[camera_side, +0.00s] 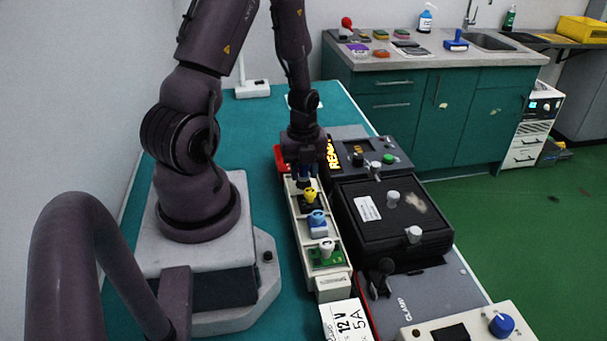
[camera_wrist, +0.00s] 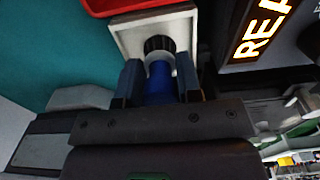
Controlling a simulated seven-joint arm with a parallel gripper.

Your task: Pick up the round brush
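The round brush (camera_wrist: 160,88) has a blue handle, a pale collar and dark bristles at the end away from my gripper. It shows in the wrist view, at the far-end compartment of the cream rack (camera_wrist: 123,36). My gripper (camera_wrist: 162,75) has one finger on each side of the blue handle, which fills the gap between them; it looks shut on it. In the side view my gripper (camera_side: 303,172) hangs over the far end of the rack (camera_side: 341,283), with a bit of blue below it. Whether the bristles touch the compartment floor I cannot tell.
Nearer compartments hold yellow (camera_side: 309,196), blue (camera_side: 317,218) and white-topped (camera_side: 327,248) pieces. A red tray (camera_wrist: 130,4) lies beyond the rack. Black equipment boxes (camera_side: 390,215) stand close on the right.

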